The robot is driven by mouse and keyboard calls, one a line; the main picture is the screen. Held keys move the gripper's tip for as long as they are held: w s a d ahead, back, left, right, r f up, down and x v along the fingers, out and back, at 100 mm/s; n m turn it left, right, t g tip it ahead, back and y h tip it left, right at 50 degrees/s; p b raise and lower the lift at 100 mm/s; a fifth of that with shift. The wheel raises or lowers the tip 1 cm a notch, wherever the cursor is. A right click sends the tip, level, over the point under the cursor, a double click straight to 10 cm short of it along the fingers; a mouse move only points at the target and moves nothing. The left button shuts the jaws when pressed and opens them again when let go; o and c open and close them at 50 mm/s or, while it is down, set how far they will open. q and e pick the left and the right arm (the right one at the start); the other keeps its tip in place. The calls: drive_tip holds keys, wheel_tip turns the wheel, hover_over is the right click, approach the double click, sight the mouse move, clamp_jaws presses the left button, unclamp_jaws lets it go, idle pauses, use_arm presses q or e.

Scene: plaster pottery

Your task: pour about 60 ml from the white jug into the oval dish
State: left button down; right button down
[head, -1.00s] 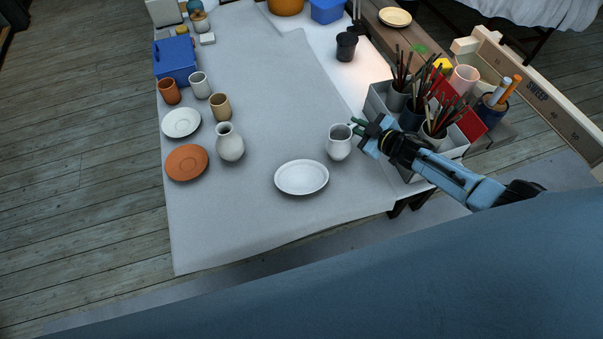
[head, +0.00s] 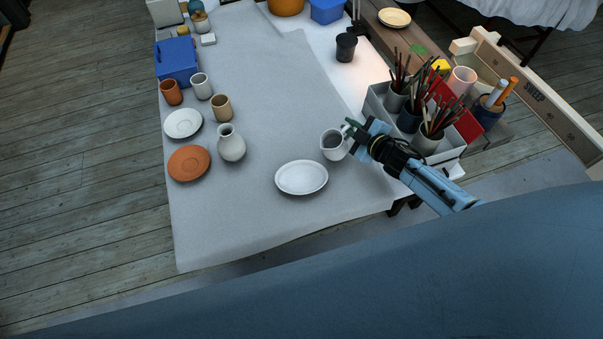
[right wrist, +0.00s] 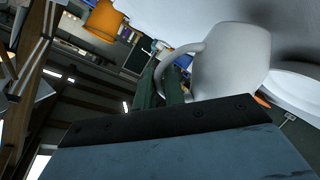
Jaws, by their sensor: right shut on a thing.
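The white jug (head: 331,147) is off to the right of the oval dish (head: 301,178) in the head view, tilted toward the dish. Dark contents show through its mouth, but I see no stream leaving it. My right gripper (head: 350,128) is shut on the jug's handle. In the right wrist view the jug (right wrist: 230,62) hangs at the gripper's fingers (right wrist: 172,88), with its handle between them. The dish (right wrist: 300,88) shows partly behind the jug there. The inside of the dish looks white and plain in the head view. My left gripper is not in view.
A grey caddy (head: 443,150) with brush pots stands close to my right arm. A white vase (head: 231,146), several cups, a white saucer (head: 183,124) and a terracotta saucer (head: 188,163) stand at the left. The cloth in front of the dish is clear.

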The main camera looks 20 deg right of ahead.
sight(339, 132)
drive_tip(key=shift+s+a+r+n+t+h, duration=0.15)
drive_tip(key=shift+s+a+r+n+h, duration=0.1)
drive_tip(key=shift+a+r+n, duration=0.25)
drive_tip(key=shift+s+a+r+n+t+h, duration=0.15)
drive_tip(key=shift+s+a+r+n+h, duration=0.2)
drive_tip(key=shift+a, duration=0.3)
drive_tip(key=shift+s+a+r+n, duration=0.2)
drive_tip(key=shift+a+r+n, duration=0.45)
drive_tip(key=shift+a+r, duration=0.25)
drive_tip(key=shift+s+a+n+t+h+b, duration=0.3)
drive_tip(key=shift+a+n+t+b, duration=0.25)
drive_tip(key=shift+n+b, duration=0.4)
drive_tip(key=shift+a+n+t+h+b, duration=0.25)
drive_tip(key=shift+a+n+h+b, duration=0.1)
drive_tip(key=shift+b, duration=0.5)
drive_tip(key=shift+s+a+r+n+b, duration=0.3)
drive_tip(key=shift+a+n+b, duration=0.25)
drive_tip(key=shift+n, duration=0.15)
drive_tip(key=shift+s+a+f+n+t+b, duration=0.25)
drive_tip(key=shift+a+n+t+b, duration=0.3)
drive_tip(key=shift+b, duration=0.4)
